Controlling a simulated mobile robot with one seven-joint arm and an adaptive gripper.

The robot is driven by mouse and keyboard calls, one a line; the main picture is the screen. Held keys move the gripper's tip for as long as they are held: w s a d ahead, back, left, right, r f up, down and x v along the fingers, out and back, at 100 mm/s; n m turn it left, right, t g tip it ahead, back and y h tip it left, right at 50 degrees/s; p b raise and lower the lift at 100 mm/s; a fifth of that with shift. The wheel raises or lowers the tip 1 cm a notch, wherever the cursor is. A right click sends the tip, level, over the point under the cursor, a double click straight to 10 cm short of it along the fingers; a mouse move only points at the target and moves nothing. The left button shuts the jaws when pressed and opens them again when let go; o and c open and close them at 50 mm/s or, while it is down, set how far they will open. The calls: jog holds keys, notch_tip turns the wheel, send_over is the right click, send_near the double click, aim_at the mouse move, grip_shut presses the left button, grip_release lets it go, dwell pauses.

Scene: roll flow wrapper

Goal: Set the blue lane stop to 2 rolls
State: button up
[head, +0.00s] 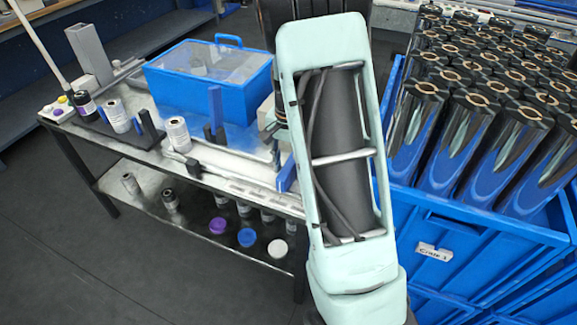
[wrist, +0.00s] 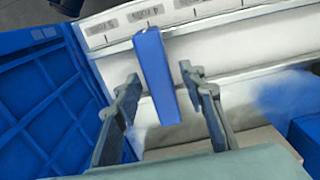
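The blue lane stop (wrist: 157,80) is an upright blue bar in the middle of the wrist view, in front of a strip of printed roll labels (wrist: 145,14). My gripper (wrist: 160,76) is open, with one finger on each side of the stop and visible gaps to both. It does not hold the stop. The label text is too small to read surely, so I cannot tell which mark the stop is at. In the head view, my arm hides the gripper; a blue piece (head: 286,176) shows just left of the arm, near the label strip (head: 262,193).
Several rolls (head: 178,133) stand along the left. A blue crate (head: 480,235) full of dark wrapped packs is close on the right.

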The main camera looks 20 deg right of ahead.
jog(key=shift+c, duration=0.6)
grip_shut()
jog(key=w+a+p, duration=0.1)
jog(key=w+a, duration=0.3)
jog(key=w+a+p, duration=0.2)
jog(key=w+a, duration=0.3)
jog(key=shift+w+a+r, duration=0.15)
jog(key=shift+w+a, duration=0.05)
jog(key=shift+w, duration=0.1)
jog(key=shift+o, duration=0.4)
grip_release()
jog(key=shift+a, duration=0.1)
jog(key=shift+o, duration=0.2)
